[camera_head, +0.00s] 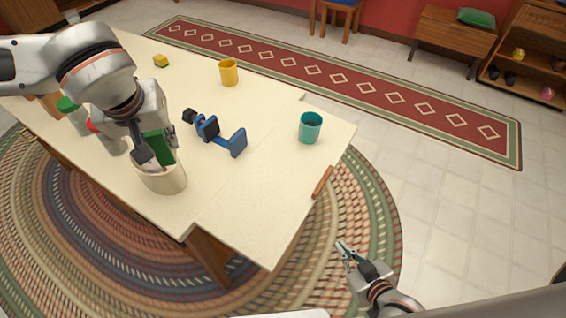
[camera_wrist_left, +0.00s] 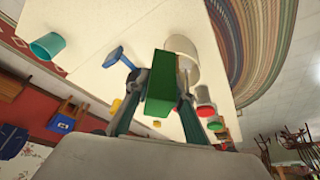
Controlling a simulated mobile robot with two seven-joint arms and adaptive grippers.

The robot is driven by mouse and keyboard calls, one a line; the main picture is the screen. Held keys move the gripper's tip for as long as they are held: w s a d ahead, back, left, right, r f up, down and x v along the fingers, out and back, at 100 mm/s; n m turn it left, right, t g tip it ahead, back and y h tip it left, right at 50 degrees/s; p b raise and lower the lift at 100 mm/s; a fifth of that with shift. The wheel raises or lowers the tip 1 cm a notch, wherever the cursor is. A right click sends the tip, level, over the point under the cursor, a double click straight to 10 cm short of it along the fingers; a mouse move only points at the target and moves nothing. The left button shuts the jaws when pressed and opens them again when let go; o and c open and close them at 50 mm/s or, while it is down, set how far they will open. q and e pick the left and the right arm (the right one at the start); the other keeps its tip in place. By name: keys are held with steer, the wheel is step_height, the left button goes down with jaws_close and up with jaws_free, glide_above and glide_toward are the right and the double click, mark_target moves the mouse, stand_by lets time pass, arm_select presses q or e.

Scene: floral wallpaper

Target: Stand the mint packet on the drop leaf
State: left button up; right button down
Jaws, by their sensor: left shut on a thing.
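The green mint packet (camera_head: 166,146) is held by my left gripper (camera_head: 157,150), whose fingers close on its sides. In the head view it shows at the mouth of a cream canister (camera_head: 165,181); I cannot tell whether its lower end is inside. In the left wrist view the packet (camera_wrist_left: 163,82) fills the space between the fingers, with the canister (camera_wrist_left: 184,48) behind it. The drop leaf (camera_head: 262,205) is the table's right-hand part, past a seam. My right gripper (camera_head: 345,252) is empty, off the table's front right, with its fingertips apart.
A teal cup (camera_head: 310,127) stands toward the leaf's far right. A blue clamp-like object (camera_head: 222,138) lies near the seam, between canister and cup. A yellow mug (camera_head: 229,73) and a yellow block (camera_head: 161,60) sit farther back. The leaf's front part is bare.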

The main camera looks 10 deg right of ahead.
arm_select(q)
steer(key=w+d+n+y, duration=0.15)
steer(key=d+n, duration=0.25)
steer(key=d, duration=0.5)
steer(key=n+g+y, duration=0.2)
steer(key=n, duration=0.3)
glide_above(258, 192)
steer(key=s+d, duration=0.1)
steer(key=d, duration=0.1)
steer(key=shift+h, duration=0.35)
step_height(258, 192, down, 20)
steer(key=shift+s+a+r, duration=0.1)
steer(key=shift+s+r, duration=0.05)
steer(key=shift+f+b, duration=0.45)
steer(key=shift+f, duration=0.1)
steer(key=shift+f, duration=0.1)
steer(key=o, duration=1)
